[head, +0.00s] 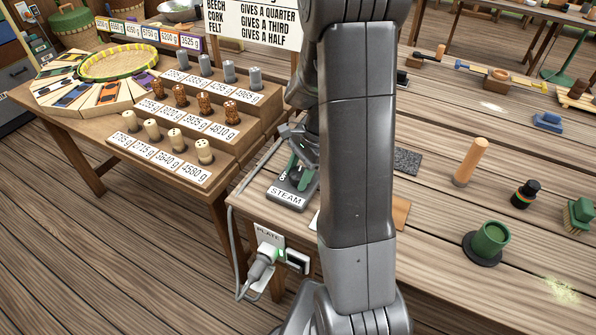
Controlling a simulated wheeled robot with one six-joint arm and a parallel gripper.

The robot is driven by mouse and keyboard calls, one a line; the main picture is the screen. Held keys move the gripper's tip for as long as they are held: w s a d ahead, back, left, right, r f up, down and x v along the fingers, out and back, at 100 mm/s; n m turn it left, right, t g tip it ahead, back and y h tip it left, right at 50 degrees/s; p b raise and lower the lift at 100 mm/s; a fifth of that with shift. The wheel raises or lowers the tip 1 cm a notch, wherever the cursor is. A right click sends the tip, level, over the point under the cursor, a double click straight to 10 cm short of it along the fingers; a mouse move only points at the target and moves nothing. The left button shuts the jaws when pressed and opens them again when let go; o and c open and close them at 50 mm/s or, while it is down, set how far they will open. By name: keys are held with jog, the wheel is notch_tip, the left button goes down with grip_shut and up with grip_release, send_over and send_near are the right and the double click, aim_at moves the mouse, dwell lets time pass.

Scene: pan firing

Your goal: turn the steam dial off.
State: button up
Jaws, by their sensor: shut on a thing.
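The steam dial (286,198) is a dark grey block with a white STEAM label on its front, on the left end of the wooden workbench. A small mark that seems to read OFF shows on its top left. A green knob (293,166) rises from the block. My gripper (300,158) is at the dial from above, shut on the green knob. My own arm hides the right side of the dial and part of the gripper. The exact direction of the knob is hard to tell.
A PLATE socket (268,240) with a plug and cable is on the bench's front left. A stepped rack (215,150) of labelled weights stands on the left table. A wooden peg (471,162), green cup (490,240) and brush (579,215) stand on the right.

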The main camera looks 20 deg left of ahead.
jog(key=n+h+p, duration=0.1)
jog(key=n, duration=0.2)
jog(key=shift+n+g, duration=0.3)
jog(key=shift+n, duration=0.1)
jog(key=n+h, duration=0.1)
jog(key=n, duration=0.2)
jog(key=shift+n+h, duration=0.3)
jog(key=shift+h, duration=0.1)
jog(key=n+h, duration=0.1)
jog(key=n, duration=0.3)
jog(key=shift+h+p, duration=0.3)
jog(key=shift+h, duration=0.1)
jog(key=shift+d+n+t+h, duration=0.15)
jog(key=shift+n+t+h, duration=0.35)
jog(key=shift+n, duration=1.4)
jog(key=o, duration=1)
jog(key=v, duration=1.4)
jog(key=shift+f, duration=0.1)
